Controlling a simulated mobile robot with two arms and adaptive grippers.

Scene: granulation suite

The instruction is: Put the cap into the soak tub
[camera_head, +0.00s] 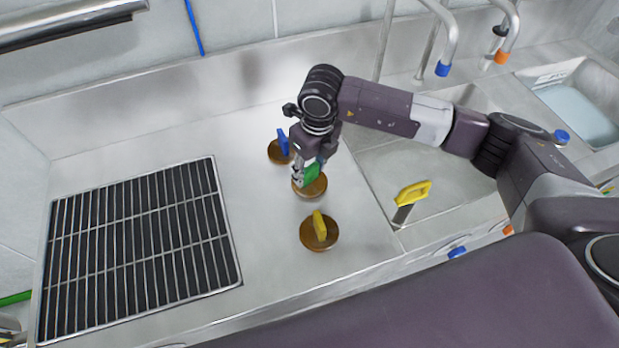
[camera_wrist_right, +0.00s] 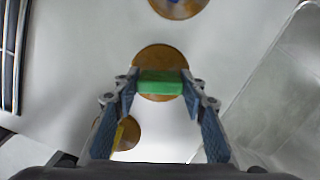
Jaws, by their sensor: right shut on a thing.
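Three brown round caps with upright grips stand in a row on the steel counter: one with a blue grip (camera_head: 277,153), one with a green grip (camera_head: 312,187), one with a yellow grip (camera_head: 320,234). My right gripper (camera_head: 304,175) is shut on the green grip of the middle cap. In the right wrist view, the fingers of my right gripper (camera_wrist_right: 160,84) press on both ends of the green grip (camera_wrist_right: 160,82). I cannot tell whether its disc touches the counter. A tub with pale blue liquid (camera_head: 582,112), likely the soak tub, is at the far right. My left gripper is out of view.
A black slatted grate (camera_head: 140,245) in a metal frame covers the counter's left. A sink basin (camera_head: 400,165) lies between the caps and the tub, with a yellow-handled tool (camera_head: 412,192) at its front edge. Curved taps with blue (camera_head: 442,69) and orange (camera_head: 501,57) tips stand behind.

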